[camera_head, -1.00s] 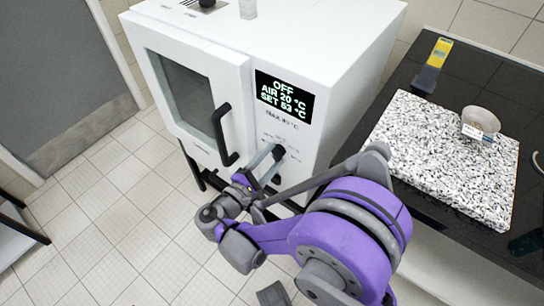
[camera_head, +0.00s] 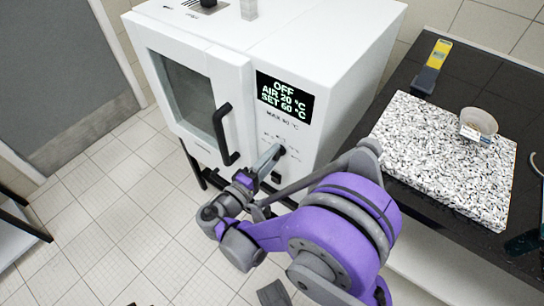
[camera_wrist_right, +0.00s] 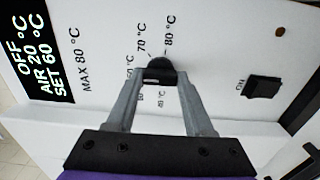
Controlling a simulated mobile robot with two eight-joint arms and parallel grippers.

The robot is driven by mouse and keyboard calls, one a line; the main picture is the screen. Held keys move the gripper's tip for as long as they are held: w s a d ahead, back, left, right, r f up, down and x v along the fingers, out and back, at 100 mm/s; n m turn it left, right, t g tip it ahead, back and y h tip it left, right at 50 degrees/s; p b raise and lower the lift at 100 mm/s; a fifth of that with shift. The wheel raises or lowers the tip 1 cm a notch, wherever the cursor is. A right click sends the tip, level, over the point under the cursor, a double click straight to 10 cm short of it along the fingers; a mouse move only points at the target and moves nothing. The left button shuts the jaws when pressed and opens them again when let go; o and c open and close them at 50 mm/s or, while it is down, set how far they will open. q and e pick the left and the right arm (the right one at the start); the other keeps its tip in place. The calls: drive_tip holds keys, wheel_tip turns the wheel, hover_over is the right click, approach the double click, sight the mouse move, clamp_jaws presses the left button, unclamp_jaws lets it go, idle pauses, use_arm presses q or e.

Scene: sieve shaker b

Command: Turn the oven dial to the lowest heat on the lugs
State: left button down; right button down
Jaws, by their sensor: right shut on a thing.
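The white oven (camera_head: 330,50) stands at the centre with its door shut. Its display (camera_head: 284,97) reads OFF, AIR 20 °C, SET 60 °C. The small dark dial (camera_wrist_right: 160,68) is on the front panel below the display, with printed temperature marks around it; 70 and 80 °C read clearly, and the lower marks are partly hidden by the fingers. My right gripper (camera_wrist_right: 159,80) is shut on the dial, one finger on each side. In the head view the right gripper (camera_head: 272,156) reaches the panel from the front. My left gripper is out of view.
A black ON switch (camera_wrist_right: 263,87) sits beside the dial. The black door handle (camera_head: 222,135) stands out just left of my right gripper. At right, a dark counter (camera_head: 480,75) carries a speckled slab (camera_head: 430,150), a small bowl (camera_head: 479,121) and a yellow-and-black tool (camera_head: 432,66).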

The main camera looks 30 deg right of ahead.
idle(0.3)
drive_tip(key=shift+c, duration=1.4)
unclamp_jaws()
drive_tip(key=v, duration=1.1)
drive_tip(key=shift+p, duration=0.45)
drive_tip(key=shift+d, duration=0.1)
